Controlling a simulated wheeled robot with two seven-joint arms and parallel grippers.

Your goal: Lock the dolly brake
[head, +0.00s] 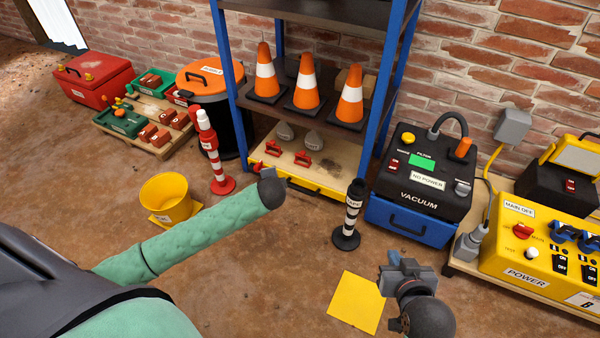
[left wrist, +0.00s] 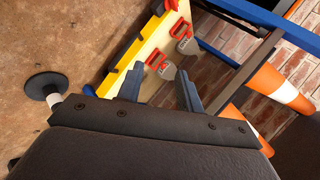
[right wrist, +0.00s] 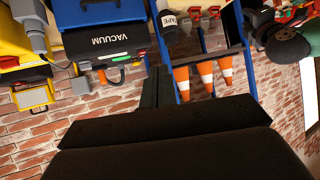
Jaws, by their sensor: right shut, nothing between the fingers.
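I cannot pick out a brake pedal or lever in any view. A low wooden platform (head: 152,146) at the back left carries green and red items; I cannot tell whether it is the dolly. The power box (head: 530,240) stands on a wooden base at the right. My right gripper (head: 393,262) is shut and empty above the floor, left of the power box; its closed fingers show in the right wrist view (right wrist: 158,72). My left gripper (left wrist: 160,75) is open and empty, near the shelf's bottom board; in the head view its wrist mostly hides it.
A blue shelf (head: 232,85) holds orange cones (head: 307,85). The vacuum (head: 420,175) stands right of it. A black-and-white post (head: 350,215), red-and-white post (head: 212,155), yellow bucket (head: 168,203) and yellow floor sheet (head: 355,302) stand or lie in front. Bare floor lies between them.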

